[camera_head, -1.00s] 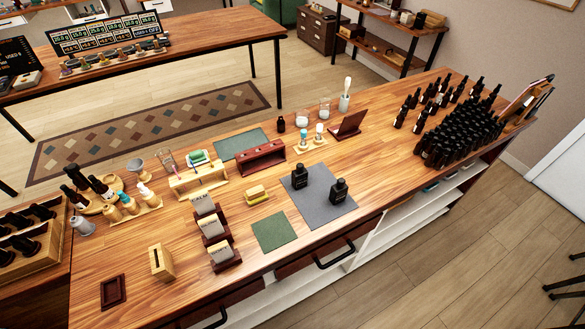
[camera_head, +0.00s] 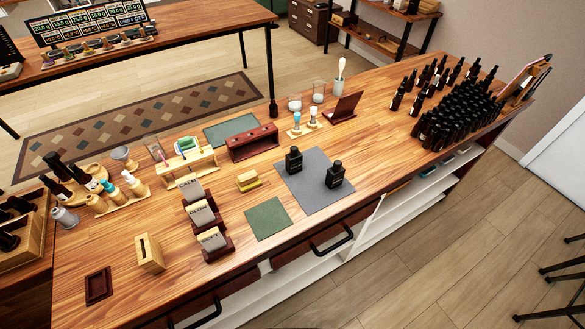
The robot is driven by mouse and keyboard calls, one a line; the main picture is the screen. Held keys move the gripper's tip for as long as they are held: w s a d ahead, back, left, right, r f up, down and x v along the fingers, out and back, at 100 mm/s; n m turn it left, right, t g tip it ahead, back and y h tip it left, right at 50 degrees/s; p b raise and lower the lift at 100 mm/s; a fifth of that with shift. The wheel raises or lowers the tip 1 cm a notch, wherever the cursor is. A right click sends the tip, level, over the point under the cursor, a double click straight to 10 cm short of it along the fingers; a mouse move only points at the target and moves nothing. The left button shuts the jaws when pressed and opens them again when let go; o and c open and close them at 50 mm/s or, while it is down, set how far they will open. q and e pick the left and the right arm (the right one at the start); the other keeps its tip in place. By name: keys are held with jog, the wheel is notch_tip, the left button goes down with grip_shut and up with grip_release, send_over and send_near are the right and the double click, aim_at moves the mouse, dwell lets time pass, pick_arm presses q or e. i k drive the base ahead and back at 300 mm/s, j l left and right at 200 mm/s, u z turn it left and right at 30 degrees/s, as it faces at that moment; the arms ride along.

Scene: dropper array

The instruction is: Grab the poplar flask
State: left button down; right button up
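No label reading poplar is legible, so I cannot tell which container is the poplar flask. Two black square-shouldered bottles stand upright on the grey mat (camera_head: 312,195): one at the back left (camera_head: 293,161), one at the front right (camera_head: 335,175). A dense group of dark bottles (camera_head: 460,122) stands at the right end of the table. A small dark bottle (camera_head: 273,109) stands alone near the back edge. More dark bottles (camera_head: 55,165) stand on a round wooden stand at the left. Neither of my grippers is in view.
Card holders (camera_head: 201,213), a wooden slotted box (camera_head: 149,253) and a green mat (camera_head: 267,218) lie along the front of the wooden table. A dark red rack (camera_head: 252,143) and dropper stand (camera_head: 190,165) are behind. The table between the grey mat and bottle group is clear.

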aim_at(294, 160)
jog(key=k+l+u, duration=0.1)
jog(key=l+u, duration=0.25)
jog(key=k+l+u, duration=0.15)
jog(key=u, duration=0.25)
jog(key=k+l+u, duration=0.2)
jog(key=u, duration=0.15)
